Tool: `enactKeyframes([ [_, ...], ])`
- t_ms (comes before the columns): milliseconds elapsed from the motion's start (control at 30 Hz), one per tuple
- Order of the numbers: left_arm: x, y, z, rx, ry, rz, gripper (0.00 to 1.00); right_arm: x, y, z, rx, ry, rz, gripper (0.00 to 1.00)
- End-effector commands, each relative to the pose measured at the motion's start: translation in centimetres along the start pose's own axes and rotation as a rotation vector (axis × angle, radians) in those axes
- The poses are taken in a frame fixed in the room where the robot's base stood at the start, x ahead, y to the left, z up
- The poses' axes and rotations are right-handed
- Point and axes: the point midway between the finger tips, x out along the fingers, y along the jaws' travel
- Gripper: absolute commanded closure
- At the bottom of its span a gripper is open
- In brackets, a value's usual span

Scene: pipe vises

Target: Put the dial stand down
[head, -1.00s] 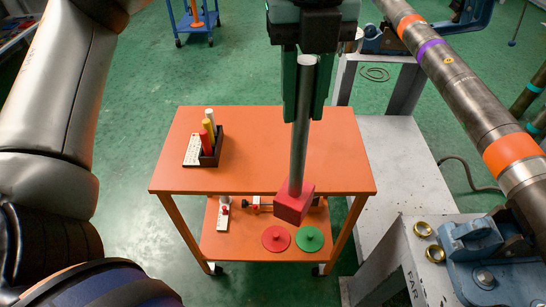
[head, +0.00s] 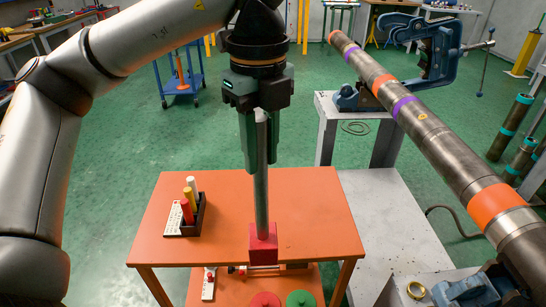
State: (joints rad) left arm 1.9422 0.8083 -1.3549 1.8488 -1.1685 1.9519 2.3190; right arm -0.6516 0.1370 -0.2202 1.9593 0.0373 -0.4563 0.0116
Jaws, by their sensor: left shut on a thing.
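The dial stand is a grey upright rod (head: 261,200) on a red block base (head: 263,244). My left gripper (head: 258,160) comes down from above and is shut on the upper part of the rod. The stand is close to vertical, with its base over the front edge of the orange table top (head: 320,215). I cannot tell whether the base touches the table. My right gripper is not in view.
A dark rack (head: 199,217) with red, yellow and white sticks stands at the table's left, beside a white labelled plate (head: 178,220). Red (head: 264,300) and green (head: 300,299) discs lie on the lower shelf. A long banded pipe (head: 445,145) runs along the right. The table's right half is clear.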

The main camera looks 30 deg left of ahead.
Motion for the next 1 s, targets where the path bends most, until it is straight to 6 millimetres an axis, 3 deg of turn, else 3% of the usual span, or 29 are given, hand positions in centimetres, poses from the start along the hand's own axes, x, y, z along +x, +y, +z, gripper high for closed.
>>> enactKeyframes([
  [100, 1.0, -0.6, 2.3, -0.005, 0.003, -0.003, 1.0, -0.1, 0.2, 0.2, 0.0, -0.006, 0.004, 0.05],
  [400, 4.9, -1.5, 5.2, 0.0, 0.002, -0.005, 1.0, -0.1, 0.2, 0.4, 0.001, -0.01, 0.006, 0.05],
  [667, 6.0, -1.8, 6.0, 0.001, 0.001, -0.007, 1.0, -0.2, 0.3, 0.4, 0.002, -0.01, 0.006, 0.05],
  [1000, 9.5, -1.9, 6.5, 0.0, 0.0, -0.007, 1.0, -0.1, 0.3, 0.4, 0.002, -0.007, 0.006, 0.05],
])
